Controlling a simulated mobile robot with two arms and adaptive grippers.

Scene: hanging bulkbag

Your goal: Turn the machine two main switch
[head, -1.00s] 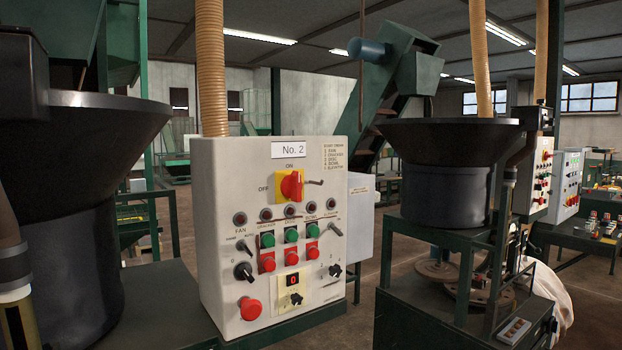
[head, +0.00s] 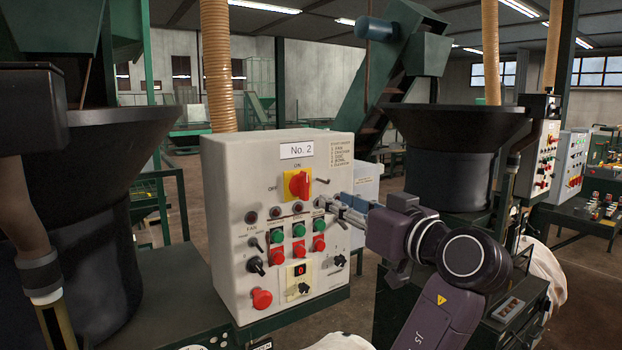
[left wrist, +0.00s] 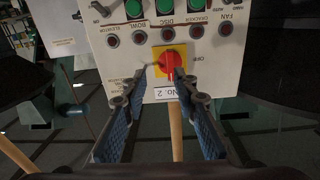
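The machine two main switch is a red rotary handle on a yellow plate (head: 298,184), high on a pale control box (head: 228,230) labelled "No. 2". The handle looks roughly upright, in line with the ON mark above; OFF is at its left. My left gripper (head: 336,207) is in front of the box, right of and slightly below the switch. In the left wrist view the picture is upside down. There the left gripper's blue-padded fingers (left wrist: 157,97) are spread apart and empty, with the red handle (left wrist: 170,67) beyond the tips, apart from them. My right gripper is not in view.
Below the switch are lamps, green and red buttons (head: 299,240), black knobs and a red stop button (head: 261,299). Large black hoppers stand left (head: 95,150) and right (head: 460,140) of the box. A ribbed hose (head: 217,65) rises behind it.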

